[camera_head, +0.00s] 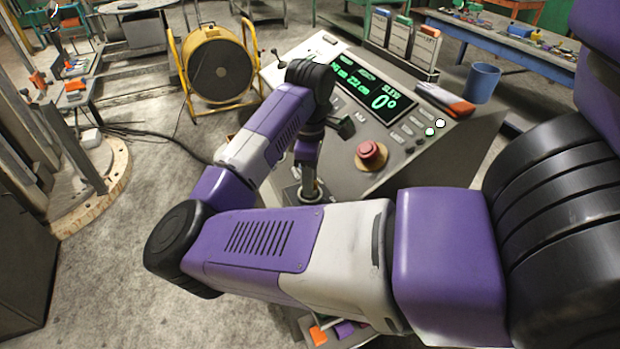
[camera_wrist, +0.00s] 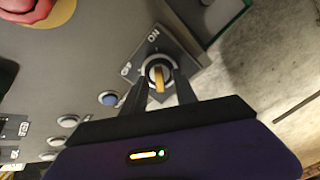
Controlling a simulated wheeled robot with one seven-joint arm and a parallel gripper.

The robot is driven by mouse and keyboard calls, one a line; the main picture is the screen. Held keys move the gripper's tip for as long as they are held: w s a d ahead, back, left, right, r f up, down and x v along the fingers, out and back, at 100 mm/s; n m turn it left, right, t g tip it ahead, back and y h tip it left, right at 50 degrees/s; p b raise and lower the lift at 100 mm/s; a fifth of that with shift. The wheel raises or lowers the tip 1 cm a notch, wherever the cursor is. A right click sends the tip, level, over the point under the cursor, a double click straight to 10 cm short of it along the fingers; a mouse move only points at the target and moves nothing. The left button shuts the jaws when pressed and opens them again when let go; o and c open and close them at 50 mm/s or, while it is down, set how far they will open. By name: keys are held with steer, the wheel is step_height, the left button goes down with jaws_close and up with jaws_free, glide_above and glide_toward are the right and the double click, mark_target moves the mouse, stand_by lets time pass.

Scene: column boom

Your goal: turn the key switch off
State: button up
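The key switch (camera_wrist: 157,73) is a round collar on a square dark plate on the console, with a yellow key standing in it. ON is printed above it and OFF to its upper left in the wrist view. The key's long side runs roughly up and down there, about in line with ON. My gripper (camera_wrist: 161,84) is open, one dark finger on each side of the key, with gaps to it visible. In the head view my gripper (camera_head: 309,186) points down at the console's near left corner, and my arm hides much of the switch.
A red mushroom button (camera_head: 369,154) on a yellow base is to the right of the switch. A blue button (camera_wrist: 108,98) and pale buttons lie near the fingers. A green display (camera_head: 365,90) and a blue cup (camera_head: 482,83) are farther back.

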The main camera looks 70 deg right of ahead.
steer(key=shift+f, duration=0.55)
